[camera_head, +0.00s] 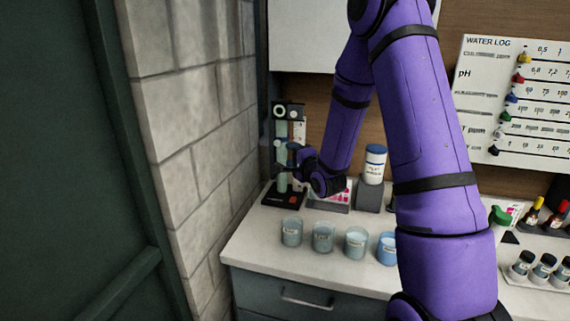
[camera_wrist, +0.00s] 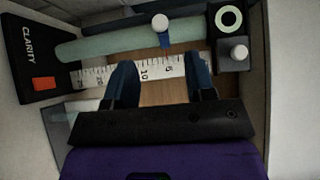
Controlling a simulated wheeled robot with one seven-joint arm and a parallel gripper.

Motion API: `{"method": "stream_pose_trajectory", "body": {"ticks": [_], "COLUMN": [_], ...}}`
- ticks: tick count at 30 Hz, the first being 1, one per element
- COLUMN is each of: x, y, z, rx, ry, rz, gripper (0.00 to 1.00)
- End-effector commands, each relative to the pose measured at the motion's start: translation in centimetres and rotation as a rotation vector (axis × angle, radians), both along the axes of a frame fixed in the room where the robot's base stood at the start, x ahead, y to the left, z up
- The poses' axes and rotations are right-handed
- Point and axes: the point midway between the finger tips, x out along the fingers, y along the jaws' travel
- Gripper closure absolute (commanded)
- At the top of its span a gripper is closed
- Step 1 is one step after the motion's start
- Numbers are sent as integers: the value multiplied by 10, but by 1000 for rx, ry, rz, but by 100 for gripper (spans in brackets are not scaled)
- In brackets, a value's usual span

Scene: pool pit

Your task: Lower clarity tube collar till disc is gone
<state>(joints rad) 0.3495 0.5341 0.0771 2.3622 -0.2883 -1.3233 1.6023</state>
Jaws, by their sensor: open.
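The clarity tube (camera_wrist: 110,46) is a pale green column on a black base (camera_wrist: 38,62) marked CLARITY with an orange-red patch. It also stands upright in the head view (camera_head: 282,152). A blue collar (camera_wrist: 164,40) with a white knob (camera_wrist: 160,21) is around the tube, partway along it. A black head block (camera_wrist: 229,40) at the tube's top carries a pale green ring (camera_wrist: 229,17) with a dark surround. My gripper (camera_wrist: 160,76) is open and empty, its two blue fingers apart over the white scale beside the tube, short of the collar. In the head view my gripper (camera_head: 294,152) is close to the tube.
A white scale strip (camera_wrist: 145,72) runs along the tube. Several cups, including a grey one (camera_head: 291,232), line the counter's front. A white jar (camera_head: 374,164) stands right of the tube. A block wall (camera_head: 190,130) is close on the left.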

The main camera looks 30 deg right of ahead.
Motion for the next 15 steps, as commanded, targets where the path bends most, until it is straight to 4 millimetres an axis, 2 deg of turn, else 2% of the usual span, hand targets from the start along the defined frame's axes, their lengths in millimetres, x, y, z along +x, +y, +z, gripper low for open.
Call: {"method": "stream_pose_trajectory", "body": {"ticks": [8,11,15], "x": [-2,6,26], "y": [1,2,3], "z": [-1,0,0], "rx": [1,0,0], "ry": [1,-1,0], "rz": [-1,0,1], "gripper": [50,50,50]}}
